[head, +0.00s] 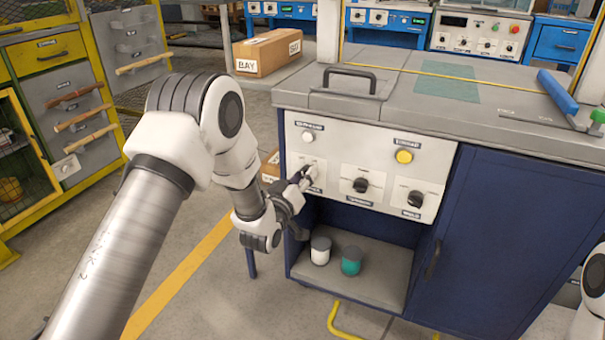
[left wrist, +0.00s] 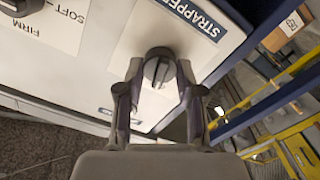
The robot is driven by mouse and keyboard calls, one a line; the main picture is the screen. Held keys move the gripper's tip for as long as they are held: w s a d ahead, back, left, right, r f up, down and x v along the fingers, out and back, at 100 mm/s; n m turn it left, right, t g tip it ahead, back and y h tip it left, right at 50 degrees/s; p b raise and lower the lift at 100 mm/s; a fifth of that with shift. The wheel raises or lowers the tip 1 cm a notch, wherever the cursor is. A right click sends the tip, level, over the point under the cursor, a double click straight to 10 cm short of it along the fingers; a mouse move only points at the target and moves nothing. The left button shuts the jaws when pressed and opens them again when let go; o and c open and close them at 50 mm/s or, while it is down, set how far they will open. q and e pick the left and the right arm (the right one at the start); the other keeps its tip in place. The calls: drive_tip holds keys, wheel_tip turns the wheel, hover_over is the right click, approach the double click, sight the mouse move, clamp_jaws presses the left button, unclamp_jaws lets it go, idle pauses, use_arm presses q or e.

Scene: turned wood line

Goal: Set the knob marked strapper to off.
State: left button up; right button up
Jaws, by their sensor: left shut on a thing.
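The strapper knob (left wrist: 158,67) is a dark round knob on a pale plate, under the blue label "STRAPPER" (left wrist: 190,17) in the left wrist view. My left gripper (left wrist: 158,88) has its two fingers on either side of the knob and is shut on it. In the head view my left gripper (head: 306,178) reaches the leftmost plate of the white panel (head: 335,147) and covers most of that knob. The position marks of this knob are hidden or unreadable, so I cannot tell its setting. My right gripper is not in view.
Two more black knobs, the middle one (head: 361,185) and the right one (head: 415,198), sit on the same panel. Above them are a white button (head: 308,136) and a yellow button (head: 404,156). A white-topped jar (head: 320,251) and a teal jar (head: 351,261) stand on the shelf below.

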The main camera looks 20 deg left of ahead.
use_arm(q)
drive_tip(key=shift+n+p, duration=0.4)
drive_tip(key=shift+n, duration=0.9)
drive_tip(key=o, duration=1.1)
drive_tip(key=shift+o, duration=0.2)
drive_tip(key=s, duration=1.2)
drive_tip(key=shift+a, duration=0.15)
drive_tip(key=shift+f, duration=0.1)
